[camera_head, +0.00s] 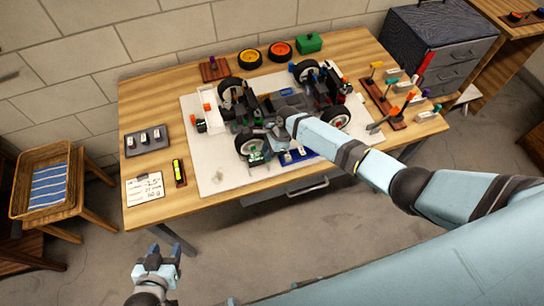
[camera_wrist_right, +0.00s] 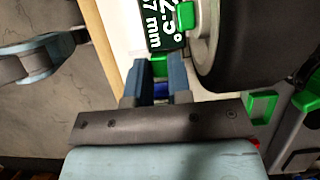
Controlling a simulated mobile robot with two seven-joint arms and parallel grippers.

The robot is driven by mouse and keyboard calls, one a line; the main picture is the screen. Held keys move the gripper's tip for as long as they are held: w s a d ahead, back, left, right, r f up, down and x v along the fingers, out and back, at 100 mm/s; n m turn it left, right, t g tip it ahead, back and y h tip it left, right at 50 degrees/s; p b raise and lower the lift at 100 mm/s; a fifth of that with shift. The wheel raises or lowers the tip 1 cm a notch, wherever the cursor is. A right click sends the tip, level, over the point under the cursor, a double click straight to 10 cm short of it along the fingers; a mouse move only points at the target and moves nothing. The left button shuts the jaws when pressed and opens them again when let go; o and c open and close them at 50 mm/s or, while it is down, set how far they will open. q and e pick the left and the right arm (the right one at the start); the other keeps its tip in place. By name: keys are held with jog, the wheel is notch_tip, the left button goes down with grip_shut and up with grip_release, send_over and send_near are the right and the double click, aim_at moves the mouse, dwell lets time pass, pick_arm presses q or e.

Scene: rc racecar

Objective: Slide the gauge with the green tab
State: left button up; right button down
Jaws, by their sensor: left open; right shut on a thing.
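The gauge (camera_wrist_right: 168,28) is a dark plate with white markings, reading in part "2.5°" and "7 mm", beside a car wheel (camera_wrist_right: 240,45). A green tab (camera_wrist_right: 159,66) is at its near end, between the fingers of my right gripper (camera_wrist_right: 154,80). Those fingers are shut on it. In the head view my right gripper (camera_head: 268,137) is at the front left of the racecar (camera_head: 290,98), and the gauge (camera_head: 258,156) shows partly beside the wheel there. My left gripper (camera_head: 157,262) is open and empty, low in front of the table.
The wooden table (camera_head: 150,95) carries a white mat (camera_head: 205,170), a dark tray (camera_head: 147,141), a level (camera_head: 179,172) and a note card (camera_head: 145,189). Several coloured-handled tools stand on the right. A drawer cabinet (camera_head: 440,45) stands behind right.

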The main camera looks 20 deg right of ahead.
jog(key=shift+w+d+r, duration=0.1)
jog(key=shift+w+r, duration=0.15)
jog(key=shift+w, duration=0.05)
jog(key=shift+w, duration=0.1)
jog(key=c, duration=1)
grip_release()
jog(key=shift+c, duration=0.2)
jog(key=shift+f, duration=0.1)
jog(key=shift+s+f, duration=0.1)
jog(key=shift+s, duration=0.1)
jog(key=v, duration=1.4)
jog(key=shift+s+f, duration=0.1)
jog(key=shift+f, duration=0.05)
